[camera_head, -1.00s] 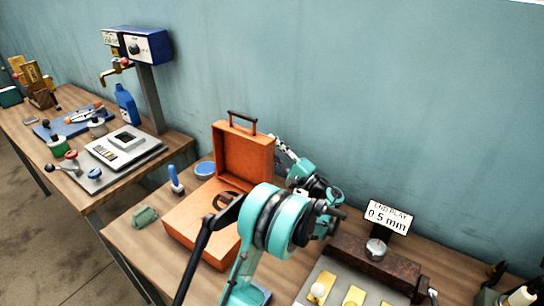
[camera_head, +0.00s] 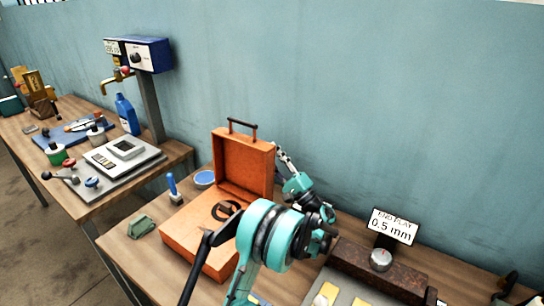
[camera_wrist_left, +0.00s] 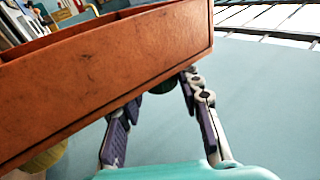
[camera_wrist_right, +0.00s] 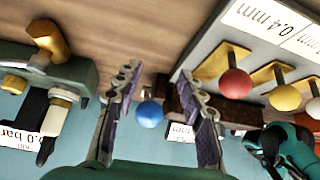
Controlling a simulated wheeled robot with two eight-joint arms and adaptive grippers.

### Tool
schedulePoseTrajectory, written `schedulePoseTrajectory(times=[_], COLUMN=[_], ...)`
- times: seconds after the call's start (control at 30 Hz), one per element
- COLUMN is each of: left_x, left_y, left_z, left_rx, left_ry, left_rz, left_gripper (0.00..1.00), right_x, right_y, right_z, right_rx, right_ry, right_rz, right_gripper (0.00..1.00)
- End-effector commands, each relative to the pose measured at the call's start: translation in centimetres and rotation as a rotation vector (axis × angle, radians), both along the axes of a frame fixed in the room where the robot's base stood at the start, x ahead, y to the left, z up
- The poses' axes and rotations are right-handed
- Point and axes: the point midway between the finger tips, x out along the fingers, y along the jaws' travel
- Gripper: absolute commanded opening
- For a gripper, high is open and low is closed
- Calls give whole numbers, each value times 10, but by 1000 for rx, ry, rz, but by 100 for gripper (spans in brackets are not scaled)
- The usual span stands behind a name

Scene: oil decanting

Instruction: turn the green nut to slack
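I cannot make out the green nut with certainty. A dark green rounded part (camera_wrist_left: 163,86) shows between my left fingertips in the left wrist view, partly hidden by the orange case (camera_wrist_left: 110,72). My left gripper (camera_wrist_left: 161,88) has its fingers apart with the case wall close in front. In the head view its slim fingers (camera_head: 284,160) are beside the raised lid of the orange case (camera_head: 200,232). My right gripper (camera_wrist_right: 160,72) has its fingers apart and holds nothing. A blue ball knob (camera_wrist_right: 149,114) shows beyond the gap between them. My right gripper's fingers cannot be made out in the head view.
A 0.5 mm end play sign (camera_head: 394,226) stands behind a rusty block (camera_head: 350,260). Red, yellow and white knobs (camera_wrist_right: 235,83) line a plate. A green-bodied fixture with a brass lever (camera_wrist_right: 50,42) is at left. A small green item (camera_head: 142,227) lies near the bench edge.

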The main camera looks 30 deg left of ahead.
Motion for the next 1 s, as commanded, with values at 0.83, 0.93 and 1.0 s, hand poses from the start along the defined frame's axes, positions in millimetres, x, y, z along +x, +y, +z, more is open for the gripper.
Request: schedulePoseTrajectory(times=[0.83, 0.93, 1.0], left_x=[1, 0, 0], left_y=[-3, -3, -3], left_z=[16, 17, 18], left_rx=[-365, -475, -550], left_ry=[30, 38, 44], left_rz=[24, 33, 39], left_gripper=[56, 56, 56], right_x=[0, 0, 0], right_y=[0, 0, 0], right_z=[63, 79, 91], right_rx=[0, 0, 0], right_ry=[0, 0, 0], right_rz=[0, 0, 0], right_gripper=[40, 40, 40])
